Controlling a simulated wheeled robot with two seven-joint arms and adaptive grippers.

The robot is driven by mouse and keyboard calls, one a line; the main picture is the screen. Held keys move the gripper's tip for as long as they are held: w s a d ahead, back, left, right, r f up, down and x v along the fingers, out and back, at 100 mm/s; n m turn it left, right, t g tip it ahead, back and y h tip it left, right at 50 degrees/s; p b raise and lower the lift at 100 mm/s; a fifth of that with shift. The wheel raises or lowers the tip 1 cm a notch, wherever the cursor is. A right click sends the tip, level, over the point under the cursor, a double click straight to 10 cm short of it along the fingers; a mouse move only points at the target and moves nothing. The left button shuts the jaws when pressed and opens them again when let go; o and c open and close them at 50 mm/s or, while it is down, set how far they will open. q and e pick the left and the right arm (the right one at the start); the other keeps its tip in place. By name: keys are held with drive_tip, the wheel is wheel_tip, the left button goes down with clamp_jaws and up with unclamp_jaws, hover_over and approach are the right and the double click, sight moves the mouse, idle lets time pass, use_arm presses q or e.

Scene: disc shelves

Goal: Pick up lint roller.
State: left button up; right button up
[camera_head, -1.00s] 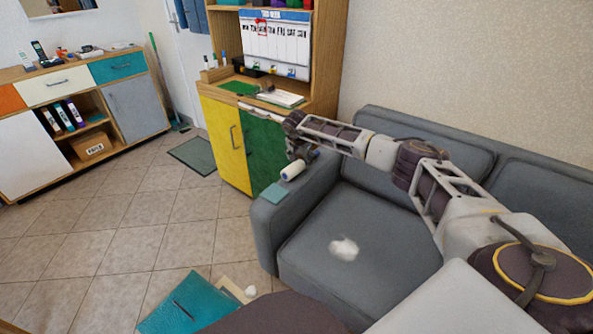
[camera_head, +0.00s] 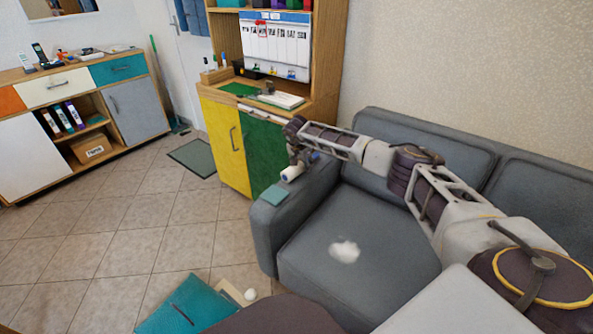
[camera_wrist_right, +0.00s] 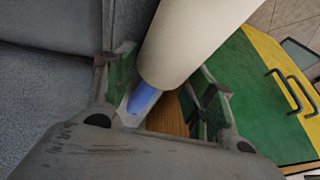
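The lint roller (camera_head: 291,173) has a white roll and a blue handle and is at the far end of the sofa's left armrest. In the right wrist view its white roll (camera_wrist_right: 195,40) runs up from between the fingers. The blue handle (camera_wrist_right: 142,99) lies between the fingers, close to the left one. My right gripper (camera_head: 298,155) is at the roller, partly covering it. In the wrist view its two fingers (camera_wrist_right: 163,97) are apart, with a gap on the handle's right side. The handle's lower end is hidden. My left gripper is not in view.
The grey sofa (camera_head: 350,286) has a white fluffy patch (camera_head: 344,251) on its seat. A teal cloth or pad (camera_head: 275,195) lies on the armrest. A cabinet with yellow and green doors (camera_head: 265,155) stands just behind the armrest. The tiled floor at left is mostly clear.

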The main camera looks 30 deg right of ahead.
drive_tip(key=c, duration=0.6)
drive_tip(key=shift+r, duration=0.1)
